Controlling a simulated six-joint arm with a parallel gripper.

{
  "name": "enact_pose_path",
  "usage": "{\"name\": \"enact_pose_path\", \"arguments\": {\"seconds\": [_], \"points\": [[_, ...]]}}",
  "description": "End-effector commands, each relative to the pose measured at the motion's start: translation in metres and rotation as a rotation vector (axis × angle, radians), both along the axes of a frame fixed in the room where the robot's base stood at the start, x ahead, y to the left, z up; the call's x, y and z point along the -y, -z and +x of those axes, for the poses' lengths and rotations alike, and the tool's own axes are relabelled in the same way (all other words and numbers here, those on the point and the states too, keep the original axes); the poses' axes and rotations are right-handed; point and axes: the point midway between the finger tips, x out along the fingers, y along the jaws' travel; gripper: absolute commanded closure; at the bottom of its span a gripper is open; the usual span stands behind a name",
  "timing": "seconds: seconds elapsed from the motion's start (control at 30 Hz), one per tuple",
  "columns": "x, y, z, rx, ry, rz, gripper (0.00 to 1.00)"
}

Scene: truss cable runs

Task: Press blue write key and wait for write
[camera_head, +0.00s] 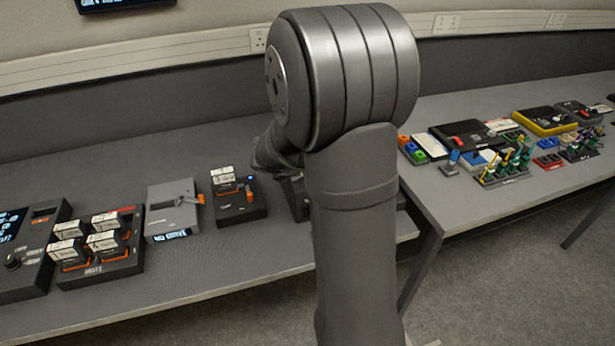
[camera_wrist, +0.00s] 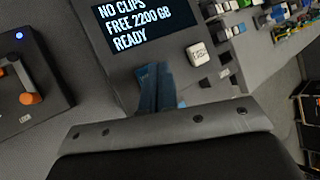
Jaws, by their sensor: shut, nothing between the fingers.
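In the wrist view my gripper (camera_wrist: 157,76) is shut and empty. Its bluish fingers reach over the panel of a dark device (camera_wrist: 115,68), just below the screen. The screen (camera_wrist: 133,20) reads "NO CLIPS", "FREE 2200 GB" and "READY". A pale, square key (camera_wrist: 198,54) sits to the right of the fingertips. I cannot make out a separate blue key; the fingers cover part of the panel. Whether the fingertips touch the panel cannot be told. In the head view my own arm hides the gripper and this device.
A dark unit with an orange lever and a blue light (camera_head: 240,203) stands left of my arm. Further left are a grey box reading "NO DRIVE" (camera_head: 172,211) and a dock with several cartridges (camera_head: 98,270). The right table (camera_head: 560,182) holds many small items.

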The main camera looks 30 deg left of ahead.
Motion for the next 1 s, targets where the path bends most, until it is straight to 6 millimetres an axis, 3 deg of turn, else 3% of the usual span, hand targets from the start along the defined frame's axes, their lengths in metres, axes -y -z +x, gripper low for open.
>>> {"name": "enact_pose_path", "arguments": {"seconds": [1.0], "points": [[0.0000,0.0086,0.0000,0.000,0.000,0.000,1.00]]}}
